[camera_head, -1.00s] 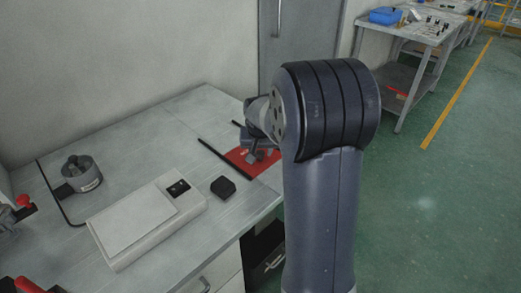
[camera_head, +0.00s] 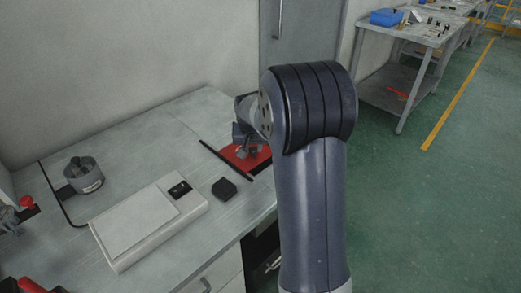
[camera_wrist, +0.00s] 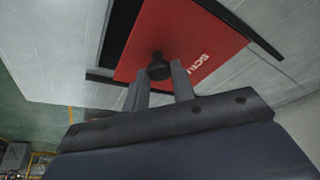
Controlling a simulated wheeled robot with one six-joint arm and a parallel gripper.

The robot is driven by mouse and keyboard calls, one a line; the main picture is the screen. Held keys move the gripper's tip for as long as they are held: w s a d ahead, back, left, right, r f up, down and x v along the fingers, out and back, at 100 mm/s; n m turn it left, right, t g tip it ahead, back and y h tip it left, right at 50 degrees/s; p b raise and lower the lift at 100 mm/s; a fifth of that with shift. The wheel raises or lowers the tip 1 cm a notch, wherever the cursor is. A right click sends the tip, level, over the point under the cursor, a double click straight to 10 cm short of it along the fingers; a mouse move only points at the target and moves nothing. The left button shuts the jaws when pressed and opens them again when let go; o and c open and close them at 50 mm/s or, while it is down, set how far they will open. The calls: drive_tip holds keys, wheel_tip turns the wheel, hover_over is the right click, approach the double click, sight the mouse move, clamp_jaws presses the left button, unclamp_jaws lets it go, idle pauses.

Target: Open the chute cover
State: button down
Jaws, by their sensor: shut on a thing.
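The chute cover (camera_head: 236,157) is a flat red plate with white lettering on the table; it also shows in the wrist view (camera_wrist: 178,35). A small black knob (camera_wrist: 157,68) stands on it. My gripper (camera_wrist: 158,76) is shut on this knob, one finger on each side. In the head view my gripper (camera_head: 249,152) is low over the red plate, and my arm hides part of the plate. A dark band (camera_wrist: 122,25) shows along the plate's left side in the wrist view.
A black rail (camera_head: 225,160) runs along the cover's left side. A black block (camera_head: 224,188) and a white flat device (camera_head: 145,220) sit nearer on the table (camera_head: 150,135). A grey round device (camera_head: 84,174) stands at the left. A grey door is behind.

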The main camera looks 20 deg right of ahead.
drive_tip(key=w+a, duration=0.1)
drive_tip(key=w, duration=0.1)
drive_tip(key=w+a+p, duration=0.1)
drive_tip(key=w, duration=0.2)
drive_tip(key=w+a, duration=0.1)
drive_tip(key=w, duration=0.2)
drive_tip(key=shift+a+p, duration=0.15)
drive_tip(key=shift+p, duration=0.25)
drive_tip(key=c, duration=1.2)
unclamp_jaws()
drive_tip(key=shift+s, duration=0.1)
drive_tip(key=v, duration=1)
drive_tip(key=shift+s+r, duration=0.2)
drive_tip(key=shift+r, duration=0.15)
